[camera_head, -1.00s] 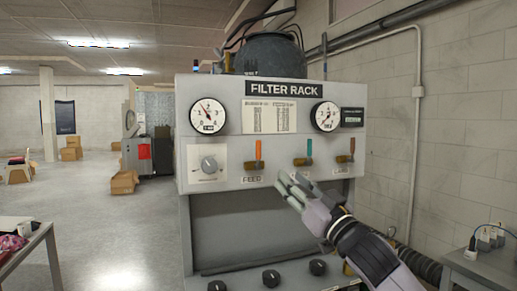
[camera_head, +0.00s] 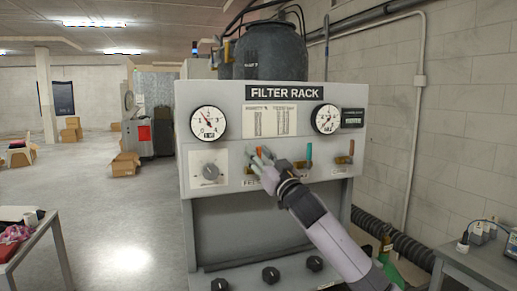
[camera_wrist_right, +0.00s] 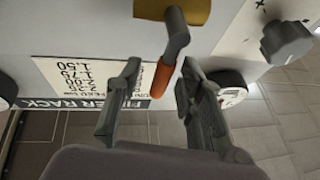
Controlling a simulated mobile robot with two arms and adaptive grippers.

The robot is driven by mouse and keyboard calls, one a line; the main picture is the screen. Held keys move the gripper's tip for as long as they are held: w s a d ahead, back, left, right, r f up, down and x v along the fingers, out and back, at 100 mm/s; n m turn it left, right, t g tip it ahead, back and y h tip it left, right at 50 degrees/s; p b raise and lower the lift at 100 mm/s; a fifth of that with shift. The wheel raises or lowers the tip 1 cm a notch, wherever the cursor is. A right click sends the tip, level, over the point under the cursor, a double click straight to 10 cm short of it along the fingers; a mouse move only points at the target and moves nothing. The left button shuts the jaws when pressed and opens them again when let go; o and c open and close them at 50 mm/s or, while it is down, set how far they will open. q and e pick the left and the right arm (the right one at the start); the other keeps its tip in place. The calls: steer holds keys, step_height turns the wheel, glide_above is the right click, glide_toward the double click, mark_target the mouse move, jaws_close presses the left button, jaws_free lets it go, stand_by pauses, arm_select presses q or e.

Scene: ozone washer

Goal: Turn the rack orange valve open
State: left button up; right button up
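The grey filter rack (camera_head: 225,92) stands ahead with small lever valves on its front. The orange valve above the FEED label (camera_head: 259,151) is mostly hidden behind my right gripper (camera_head: 262,158) in the head view. In the right wrist view its orange handle (camera_wrist_right: 162,78) hangs from a grey stem below a brass body (camera_wrist_right: 172,10). The fingers of my right gripper (camera_wrist_right: 159,72) are apart on either side of the handle, with gaps visible. My left gripper is not in view.
A grey knob (camera_head: 211,172) is left of the FEED valve, with gauges (camera_head: 208,123) above. Black knobs (camera_head: 271,274) line the lower ledge. Tables stand at lower left (camera_head: 45,240) and lower right (camera_head: 470,265). Open floor lies to the left.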

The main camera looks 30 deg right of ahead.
steer(key=shift+w, duration=0.1)
steer(key=shift+c, duration=0.4)
jaws_close()
stand_by(0.5)
